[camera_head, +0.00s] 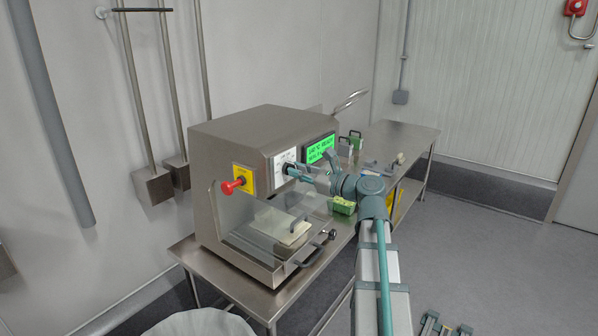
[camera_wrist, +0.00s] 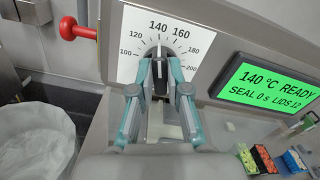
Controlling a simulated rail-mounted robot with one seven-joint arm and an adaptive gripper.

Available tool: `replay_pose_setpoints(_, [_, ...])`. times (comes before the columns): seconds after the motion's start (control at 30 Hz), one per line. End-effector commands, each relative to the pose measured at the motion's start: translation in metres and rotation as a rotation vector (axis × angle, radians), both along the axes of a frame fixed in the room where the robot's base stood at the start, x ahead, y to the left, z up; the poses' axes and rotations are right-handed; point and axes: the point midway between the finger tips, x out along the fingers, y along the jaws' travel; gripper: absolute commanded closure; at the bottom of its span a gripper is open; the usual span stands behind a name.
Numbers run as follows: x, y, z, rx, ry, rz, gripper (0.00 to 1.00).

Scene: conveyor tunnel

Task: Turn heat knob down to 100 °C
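The heat knob (camera_wrist: 158,54) is a dark knob on a white dial plate (camera_wrist: 128,42) marked from 100 to 200, and its upright grip stands near the 140 mark. In the head view, the dial plate (camera_head: 280,158) is on the front of the steel sealing machine (camera_head: 235,140). The green display (camera_wrist: 268,82) reads 140 °C READY, SEAL 0 s, LIDS 12. My gripper (camera_wrist: 159,72) has its teal fingers close together on either side of the knob and looks shut on it. In the head view, my gripper (camera_head: 291,171) reaches the dial and hides part of the knob.
A red button (camera_head: 229,187) on a yellow plate juts out left of the dial. Below are the machine's open bay and a black-knobbed handle (camera_head: 331,234). Green containers (camera_head: 343,206) stand on the steel table (camera_head: 408,138) to the right. A white-lined bin (camera_head: 205,323) stands in front.

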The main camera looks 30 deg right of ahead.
Motion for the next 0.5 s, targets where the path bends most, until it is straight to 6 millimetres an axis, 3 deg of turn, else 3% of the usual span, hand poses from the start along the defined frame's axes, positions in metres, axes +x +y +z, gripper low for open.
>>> replay_pose_setpoints(0.5, [-0.0001, 0.0002, -0.0015, -0.060, -0.030, 0.000, 1.00])
